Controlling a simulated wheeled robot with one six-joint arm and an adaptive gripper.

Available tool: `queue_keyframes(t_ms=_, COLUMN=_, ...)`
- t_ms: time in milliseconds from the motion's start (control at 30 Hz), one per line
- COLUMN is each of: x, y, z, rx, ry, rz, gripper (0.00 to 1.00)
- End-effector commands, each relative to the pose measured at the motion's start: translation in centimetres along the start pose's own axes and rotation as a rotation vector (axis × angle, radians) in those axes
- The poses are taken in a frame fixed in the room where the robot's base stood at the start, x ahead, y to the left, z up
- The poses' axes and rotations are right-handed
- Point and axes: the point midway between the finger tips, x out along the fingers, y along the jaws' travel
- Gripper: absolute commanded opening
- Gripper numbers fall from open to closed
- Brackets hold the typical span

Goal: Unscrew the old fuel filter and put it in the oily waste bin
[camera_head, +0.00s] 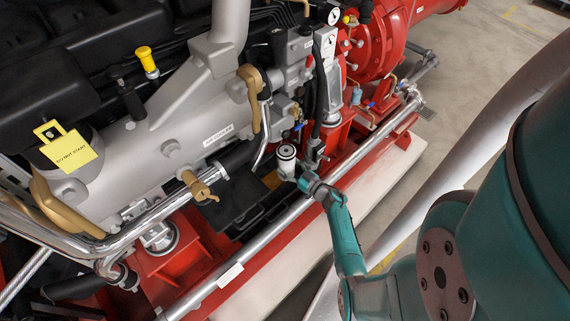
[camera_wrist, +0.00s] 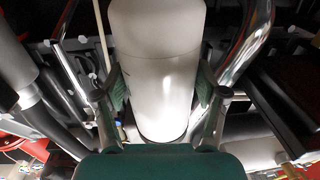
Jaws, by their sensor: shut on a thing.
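The old fuel filter (camera_head: 287,152) is a small white canister with a dark band near its top, low on the engine's side. In the wrist view the filter (camera_wrist: 160,62) is a large white cylinder filling the middle. My gripper (camera_wrist: 160,98) is shut on it, with one finger on each side of its body. In the head view my gripper (camera_head: 303,178) reaches the filter from the lower right. The filter's upper end is cut off in the wrist view, so I cannot tell whether its thread is engaged. No oily waste bin shows in either view.
A long silver pipe (camera_head: 258,237) runs along the red base beneath my wrist. Behind the filter are the grey engine block (camera_head: 185,130), hoses and gauges. A curved chrome pipe (camera_wrist: 243,60) is close on the right. A yellow DO NOT START tag (camera_head: 68,152) hangs left. Floor is open at upper right.

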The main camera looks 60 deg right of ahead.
Motion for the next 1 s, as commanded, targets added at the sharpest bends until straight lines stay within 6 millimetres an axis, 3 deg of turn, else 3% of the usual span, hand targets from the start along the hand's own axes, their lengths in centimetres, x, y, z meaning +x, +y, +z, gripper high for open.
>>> queue_keyframes(t_ms=700, x=-4.6, y=-0.3, z=-0.1, rx=0.0, ry=0.002, rz=0.001, gripper=0.13)
queue_keyframes(t_ms=1000, x=-4.9, y=-0.4, z=-0.1, rx=-0.001, ry=0.002, rz=-0.001, gripper=0.13)
